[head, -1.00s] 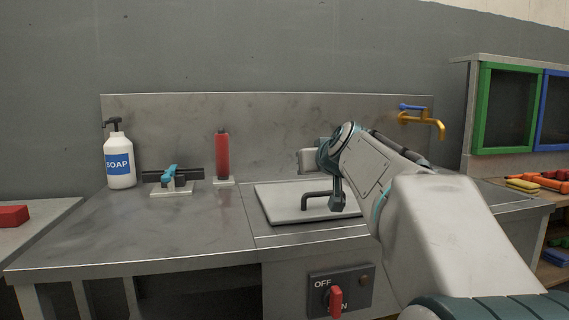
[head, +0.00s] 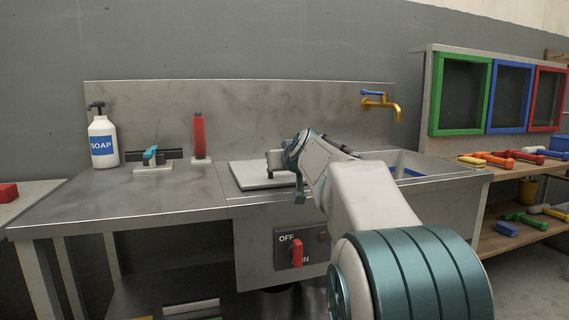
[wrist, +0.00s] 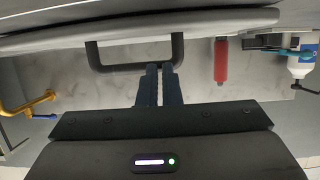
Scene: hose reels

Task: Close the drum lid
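The drum lid (head: 250,176) is a pale grey flat panel at the right part of the steel counter. In the head view it lies roughly level, partly hidden behind my arm; I cannot tell whether it is fully down. Its dark U-shaped handle (wrist: 101,57) shows in the wrist view, below the edge of a pale panel (wrist: 215,21). My gripper (wrist: 160,68) has its two dark fingers close together, with nothing seen between them. The fingertips overlap the handle's crossbar; I cannot tell if they touch it. In the head view the fingertips are hard to make out.
A soap bottle (head: 102,141), a blue-handled fixture (head: 151,158) and a red cylinder (head: 199,136) stand on the counter's left. A brass tap (head: 381,103) is above an open basin on the right. A red OFF/ON switch (head: 297,253) is on the front. Tools lie on right shelves.

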